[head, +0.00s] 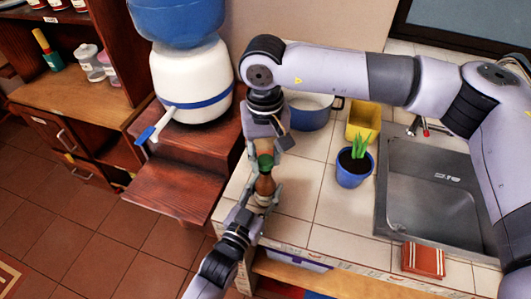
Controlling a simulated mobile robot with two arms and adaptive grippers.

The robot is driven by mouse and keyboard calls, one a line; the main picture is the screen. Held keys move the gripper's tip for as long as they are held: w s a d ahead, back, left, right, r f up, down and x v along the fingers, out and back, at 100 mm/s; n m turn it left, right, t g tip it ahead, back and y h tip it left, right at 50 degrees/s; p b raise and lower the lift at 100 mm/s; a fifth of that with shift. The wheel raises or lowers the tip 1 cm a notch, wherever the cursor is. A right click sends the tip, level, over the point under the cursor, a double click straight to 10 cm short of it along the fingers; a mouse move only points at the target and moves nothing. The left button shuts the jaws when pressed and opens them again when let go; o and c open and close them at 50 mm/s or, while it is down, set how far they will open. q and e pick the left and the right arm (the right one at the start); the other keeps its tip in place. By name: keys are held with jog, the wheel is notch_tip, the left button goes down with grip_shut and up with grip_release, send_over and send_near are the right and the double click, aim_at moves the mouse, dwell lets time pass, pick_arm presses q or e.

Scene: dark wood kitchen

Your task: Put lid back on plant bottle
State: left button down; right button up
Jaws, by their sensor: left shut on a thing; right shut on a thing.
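A small brown bottle (264,186) is upright near the left edge of the tiled counter. My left gripper (263,197) comes up from below and is shut on the bottle's lower body. A green lid (265,162) is directly above the bottle, lined up with its top. My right gripper (267,151) comes down from above and is shut on the lid. The lid meets or nearly meets the bottle's neck; I cannot tell whether it is seated. The fingers hide parts of both.
A blue pot with a green plant (354,166), a yellow container (363,121) and a white-and-blue cooking pot (310,113) stand on the counter. The sink (430,195) is at right, with a red-brown sponge or cloth (423,260) below it. A water dispenser (190,85) stands left.

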jog(key=shift+f, duration=0.9)
jog(key=shift+f, duration=0.55)
